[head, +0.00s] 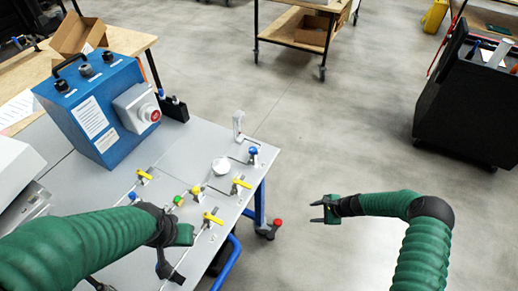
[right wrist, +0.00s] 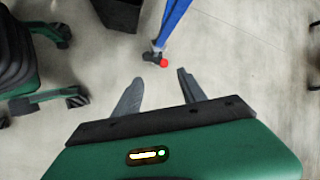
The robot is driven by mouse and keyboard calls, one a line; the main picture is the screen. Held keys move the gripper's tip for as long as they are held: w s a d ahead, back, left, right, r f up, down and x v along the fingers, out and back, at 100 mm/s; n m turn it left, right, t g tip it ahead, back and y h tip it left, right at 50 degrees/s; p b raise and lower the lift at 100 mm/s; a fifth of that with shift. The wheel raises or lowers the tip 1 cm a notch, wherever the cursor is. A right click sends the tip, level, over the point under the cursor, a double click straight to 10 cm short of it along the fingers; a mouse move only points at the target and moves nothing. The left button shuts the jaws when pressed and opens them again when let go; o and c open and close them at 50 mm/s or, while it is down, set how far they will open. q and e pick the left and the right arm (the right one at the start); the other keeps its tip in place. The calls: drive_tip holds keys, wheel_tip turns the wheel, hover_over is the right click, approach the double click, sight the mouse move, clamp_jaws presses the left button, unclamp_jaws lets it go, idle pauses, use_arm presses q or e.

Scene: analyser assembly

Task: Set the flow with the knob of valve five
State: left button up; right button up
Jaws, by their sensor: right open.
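On the grey panel table (head: 120,176) there are several small valves on thin pipes. Yellow-handled valves show at the left (head: 144,175), right (head: 241,183) and front (head: 212,218). A blue knob (head: 253,152) sits near the right edge, and a green knob (head: 179,200) sits among the yellow ones. I cannot tell which is valve five. My right gripper (head: 315,210) is open and empty, over the floor to the right of the table; its spread fingers show in the right wrist view (right wrist: 157,88). My left gripper (head: 170,266) is over the table's front, its jaws unclear.
A blue box instrument (head: 112,118) with a red button stands at the table's back. A white round part (head: 221,166) and a white upright piece (head: 238,124) stand near the valves. A black cart (head: 466,110) stands at the right. Floor between is clear.

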drive_tip(key=w+a+r+m+t+y, duration=0.1)
drive_tip(key=a+r+m+y, duration=0.2)
drive_tip(key=a+r+y, duration=0.35)
drive_tip(key=m+t+y, duration=0.3)
drive_tip(key=t+y, duration=0.1)
approach(253, 151)
drive_tip(key=x, duration=0.4)
drive_tip(key=p+x, duration=0.1)
drive_tip(key=x, duration=0.4)
drive_tip(key=shift+w+d+f, duration=0.2)
drive_tip(key=shift+w+d, duration=0.05)
drive_tip(key=shift+w, duration=0.1)
drive_tip(key=shift+d, duration=0.1)
drive_tip(key=shift+c, duration=0.4)
clamp_jaws()
